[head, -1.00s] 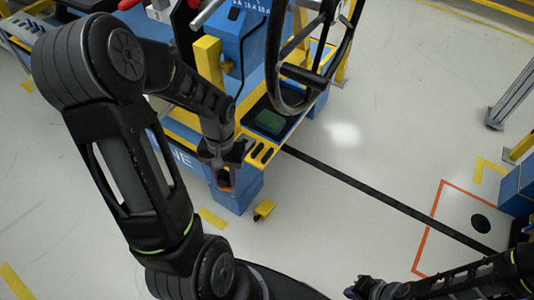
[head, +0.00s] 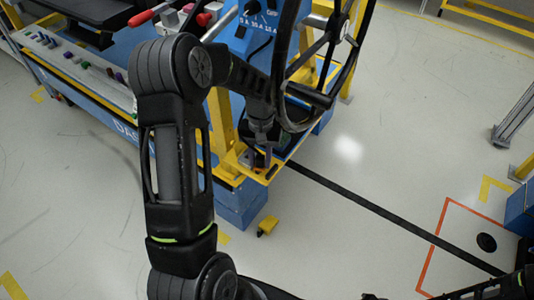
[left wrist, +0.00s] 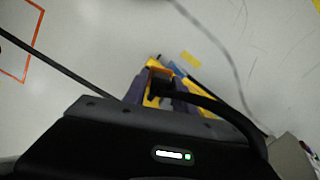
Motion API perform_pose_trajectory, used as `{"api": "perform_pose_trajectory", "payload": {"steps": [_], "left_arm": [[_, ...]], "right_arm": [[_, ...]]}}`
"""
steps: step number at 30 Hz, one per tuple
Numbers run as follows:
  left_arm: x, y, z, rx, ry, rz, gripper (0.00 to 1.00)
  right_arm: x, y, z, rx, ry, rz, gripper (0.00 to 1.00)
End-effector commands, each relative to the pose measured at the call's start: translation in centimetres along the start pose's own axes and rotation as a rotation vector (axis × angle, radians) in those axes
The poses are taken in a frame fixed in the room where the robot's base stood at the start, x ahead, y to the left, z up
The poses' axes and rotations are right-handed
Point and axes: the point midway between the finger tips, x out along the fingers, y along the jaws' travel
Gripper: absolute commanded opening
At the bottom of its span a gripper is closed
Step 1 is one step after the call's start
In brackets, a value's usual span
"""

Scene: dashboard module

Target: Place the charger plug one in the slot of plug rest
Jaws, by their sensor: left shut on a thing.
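My left gripper (head: 260,150) is at the yellow front corner of the blue dashboard module, over the plug rest (head: 271,173), a yellow ledge with dark slots. In the left wrist view, the gripper (left wrist: 158,92) is shut on the charger plug (left wrist: 161,86), a black body whose black cable (left wrist: 215,106) curves off to the right. An orange piece shows around the plug between the fingers. The gripper hides most of the slots, and I cannot tell whether the plug is in one. My right gripper (head: 372,297) is barely visible at the bottom edge, its jaws unclear.
A black steering wheel (head: 330,85) stands just right of my left gripper. A yellow post (head: 222,120) is just left of it. Knobs and small coloured parts lie on the module's left ledge (head: 70,60). Open floor (head: 370,150) is to the right.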

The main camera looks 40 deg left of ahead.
Motion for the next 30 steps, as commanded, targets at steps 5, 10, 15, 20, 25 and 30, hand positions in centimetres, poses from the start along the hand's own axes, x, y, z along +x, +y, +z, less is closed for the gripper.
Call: {"api": "perform_pose_trajectory", "payload": {"steps": [5, 10, 15, 20, 25, 30], "left_arm": [[-0.1, 0.1, -0.2, 0.0, 0.0, 0.0, 0.0], [-0.1, 0.1, -0.3, 0.0, 0.0, 0.0, 0.0], [-0.2, 0.9, -2.0, 0.001, 0.001, 0.001, 0.0], [0.6, 1.4, -3.4, -0.001, -0.003, 0.0, 0.0], [1.1, 1.4, -3.5, 0.0, 0.0, 0.001, 0.0], [1.1, 1.4, -3.5, 0.0, 0.0, 0.001, 0.0]], "right_arm": [[0.0, 0.0, 0.0, 0.0, 0.0, 0.0, 0.0], [0.0, 0.0, 0.0, 0.0, 0.0, 0.0, 0.0], [-0.1, -0.1, 0.0, 0.0, 0.0, 0.0, 0.0], [-0.1, 0.0, 0.0, 0.0, 0.0, 0.0, 0.0], [-0.1, -0.1, 0.0, 0.0, 0.0, 0.0, 0.0], [-0.1, 0.0, 0.0, 0.0, 0.0, 0.0, 0.0]]}}
